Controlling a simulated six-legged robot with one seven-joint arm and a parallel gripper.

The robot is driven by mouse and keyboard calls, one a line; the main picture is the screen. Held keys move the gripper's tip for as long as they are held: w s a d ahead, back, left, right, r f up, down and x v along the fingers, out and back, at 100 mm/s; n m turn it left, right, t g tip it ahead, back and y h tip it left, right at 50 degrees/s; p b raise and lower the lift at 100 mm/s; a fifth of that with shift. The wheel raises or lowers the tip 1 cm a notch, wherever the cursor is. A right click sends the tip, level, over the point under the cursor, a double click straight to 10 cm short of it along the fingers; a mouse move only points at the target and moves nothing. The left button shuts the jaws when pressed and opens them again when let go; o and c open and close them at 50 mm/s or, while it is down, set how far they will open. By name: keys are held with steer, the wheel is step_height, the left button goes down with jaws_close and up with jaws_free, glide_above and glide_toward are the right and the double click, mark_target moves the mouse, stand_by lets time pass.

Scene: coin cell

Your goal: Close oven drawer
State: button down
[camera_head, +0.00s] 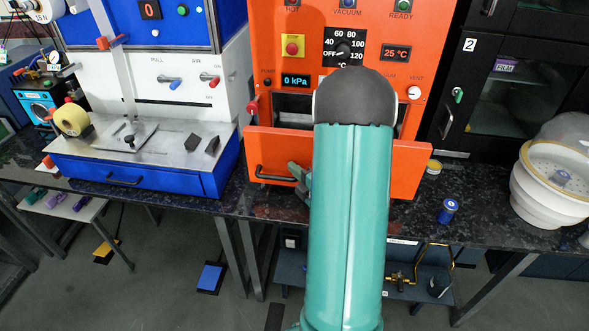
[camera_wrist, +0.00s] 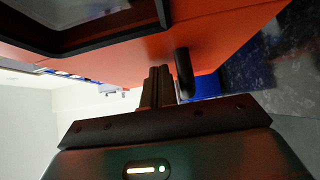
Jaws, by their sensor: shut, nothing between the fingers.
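The orange oven (camera_head: 271,42) stands on the dark bench in the head view. Its drawer front (camera_head: 402,160) stands out from the oven body, with a dark opening behind its top edge. A black bar handle (camera_head: 272,176) is on the left part of the drawer front. My gripper (camera_head: 294,172) is at the drawer front, just right of the handle; my teal arm hides much of the drawer. In the wrist view, my shut fingers (camera_wrist: 159,72) point at the orange drawer front (camera_wrist: 135,65), beside the black handle (camera_wrist: 184,73). I cannot tell whether they touch the drawer.
A blue and white machine (camera_head: 150,100) with a tape roll stands left of the oven. A black cabinet (camera_head: 515,85) is at the right. A blue jar (camera_head: 448,211) and white bowl (camera_head: 547,195) are on the bench (camera_head: 475,234). Floor shows below.

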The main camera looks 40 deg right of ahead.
steer(key=shift+w, duration=0.1)
steer(key=shift+s, duration=0.2)
steer(key=w+d, duration=0.4)
steer(key=d, duration=0.1)
steer(key=w+d, duration=0.5)
steer(key=d, duration=0.1)
steer(key=w+d, duration=0.4)
steer(key=d, duration=0.2)
steer(key=shift+w, duration=0.25)
steer(key=shift+w+d, duration=0.15)
steer(key=shift+d, duration=0.1)
steer(key=shift+w+d+r, duration=0.1)
steer(key=shift+d+r, duration=0.1)
steer(key=shift+d, duration=0.05)
steer(key=shift+a+f, duration=0.1)
